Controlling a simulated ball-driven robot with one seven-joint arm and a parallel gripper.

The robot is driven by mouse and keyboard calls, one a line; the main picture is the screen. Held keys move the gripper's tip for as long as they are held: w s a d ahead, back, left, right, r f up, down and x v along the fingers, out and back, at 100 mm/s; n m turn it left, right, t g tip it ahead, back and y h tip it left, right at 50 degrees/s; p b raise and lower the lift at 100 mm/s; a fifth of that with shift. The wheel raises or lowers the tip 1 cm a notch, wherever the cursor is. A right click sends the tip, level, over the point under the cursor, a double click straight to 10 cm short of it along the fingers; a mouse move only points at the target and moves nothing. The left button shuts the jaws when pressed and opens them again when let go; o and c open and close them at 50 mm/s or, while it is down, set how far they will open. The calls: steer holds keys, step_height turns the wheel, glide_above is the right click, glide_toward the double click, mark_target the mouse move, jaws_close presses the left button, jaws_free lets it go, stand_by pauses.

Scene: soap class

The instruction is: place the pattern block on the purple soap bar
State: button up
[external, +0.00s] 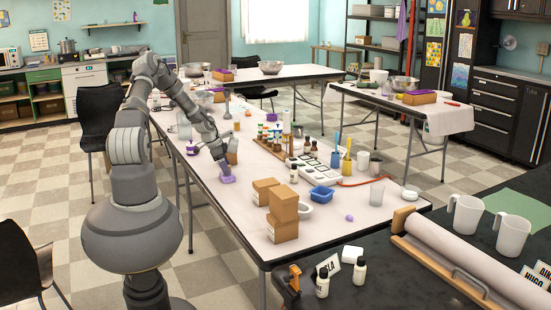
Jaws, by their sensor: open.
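My arm reaches out over the long white-topped table (247,208) from its left side. My gripper (224,170) points down and is open just above a small purple bar (227,179), which looks like the purple soap bar. Whether the fingers touch it is too small to tell. I cannot pick out the pattern block for certain; it may be hidden by the gripper or be part of the purple shape under it. Another small purple piece (192,150) lies farther back by the table's left edge, and a round purple one (349,218) lies toward the front right.
Stacked cardboard boxes (283,213) stand in front and right of my gripper. A brown block-like item (232,157) stands close behind it. The tabletop left of the boxes is clear.

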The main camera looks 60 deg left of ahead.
steer(key=p+v, duration=0.4)
steer(key=v, duration=0.8)
steer(key=shift+p, duration=0.4)
steer(key=shift+r, duration=0.2)
steer(key=w+d+r+n+t+y, duration=0.1)
steer(key=w+d+r+y, duration=0.15)
steer(key=w+r, duration=0.45)
steer(key=w+d+r+t+y, duration=0.1)
steer(key=w+d+r, duration=0.25)
steer(key=r, duration=0.85)
steer(key=w+d+r+n+t+y, duration=0.1)
steer(key=w+d+r, duration=0.35)
steer(key=r, duration=0.45)
steer(key=d+r+t, duration=0.2)
steer(key=d+r, duration=0.3)
steer(key=r, duration=0.4)
steer(key=d+r+t, duration=0.2)
steer(key=d+r, duration=0.3)
steer(key=r, duration=0.4)
steer(key=s+d+r+n+t+h, duration=0.1)
steer(key=s+d+r, duration=0.4)
steer(key=r, duration=0.5)
steer(key=s+d+r+n+t+h, duration=0.1)
steer(key=s+d+r+t, duration=0.2)
steer(key=r, duration=0.7)
steer(key=s+d, duration=0.2)
steer(key=s, duration=0.1)
steer(key=shift+s+d+n+h, duration=0.2)
steer(key=shift+s+n+h, duration=0.1)
steer(key=shift+s+h, duration=0.05)
